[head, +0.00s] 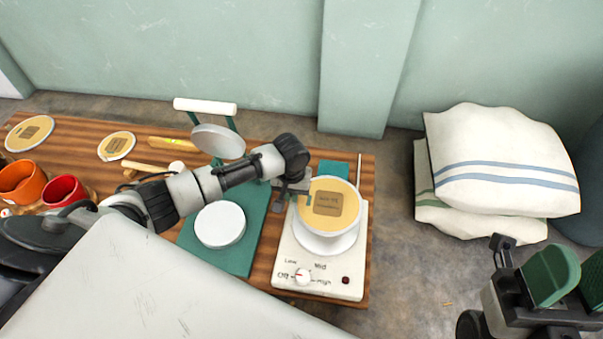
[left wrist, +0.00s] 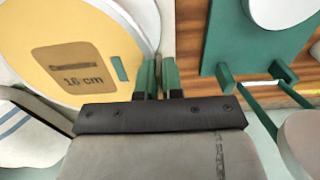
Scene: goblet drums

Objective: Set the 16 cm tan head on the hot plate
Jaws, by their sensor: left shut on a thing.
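The 16 cm tan head (head: 318,224) is a round tan disc with a pale rim and a brown label; it also shows in the left wrist view (left wrist: 105,30), where the label reads 16 cm. My left gripper (head: 300,198) is shut on its left rim; the fingers (left wrist: 158,80) pinch the edge in the left wrist view. The head is over the white hot plate (head: 318,283), covering much of its round top (head: 325,246). I cannot tell whether it touches. My right gripper (head: 574,280) is at the bottom right, its green fingers apart and empty.
A green press with a white handle (head: 205,106) and a white disc (head: 220,224) stands left of the hot plate. Two other tan discs (head: 30,133) (head: 116,146), an orange cup (head: 20,182) and a red cup (head: 64,192) are further left. Cushions (head: 500,165) lie right.

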